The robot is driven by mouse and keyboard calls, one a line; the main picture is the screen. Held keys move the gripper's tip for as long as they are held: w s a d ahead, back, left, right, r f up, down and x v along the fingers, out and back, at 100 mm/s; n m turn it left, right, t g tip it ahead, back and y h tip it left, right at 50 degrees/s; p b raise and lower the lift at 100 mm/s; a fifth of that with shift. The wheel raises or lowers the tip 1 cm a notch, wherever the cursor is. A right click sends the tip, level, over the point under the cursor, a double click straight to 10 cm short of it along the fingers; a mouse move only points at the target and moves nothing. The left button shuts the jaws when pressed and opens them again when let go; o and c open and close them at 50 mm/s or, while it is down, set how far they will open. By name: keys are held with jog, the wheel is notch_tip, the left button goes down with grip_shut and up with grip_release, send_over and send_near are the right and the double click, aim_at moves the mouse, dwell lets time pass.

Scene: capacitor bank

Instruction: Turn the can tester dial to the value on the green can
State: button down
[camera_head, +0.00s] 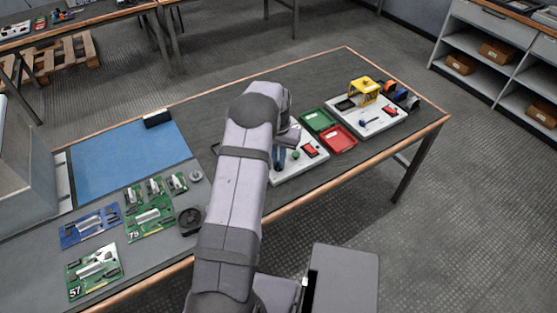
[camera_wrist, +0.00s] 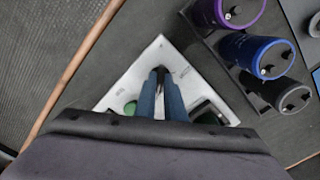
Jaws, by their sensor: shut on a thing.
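The can tester is a white panel (camera_wrist: 122,88) under my gripper in the wrist view. In the head view its white base (camera_head: 291,177) shows partly behind my arm. My gripper (camera_wrist: 161,78) points down at the panel, its blue fingers close together on the small dark dial (camera_wrist: 162,72). The fingers hide most of the dial, and I cannot read its setting or any scale.
A green tray (camera_head: 318,120) and a red tray (camera_head: 338,139) lie beside the tester. Another white panel (camera_head: 352,119) with a yellow frame (camera_head: 363,90) stands to the right. Circuit boards (camera_head: 95,269) and a blue mat (camera_head: 125,162) lie on the left.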

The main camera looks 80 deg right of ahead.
jog(key=n, duration=1)
jog(key=shift+r+n+b, duration=0.1)
jog(key=shift+n+b, duration=0.2)
jog(key=shift+d, duration=0.1)
dwell(0.3)
jog(key=c, duration=1.8)
grip_release()
jog(key=shift+c, duration=0.2)
jog(key=shift+r+b, duration=0.75)
jog(key=shift+r, duration=2.9)
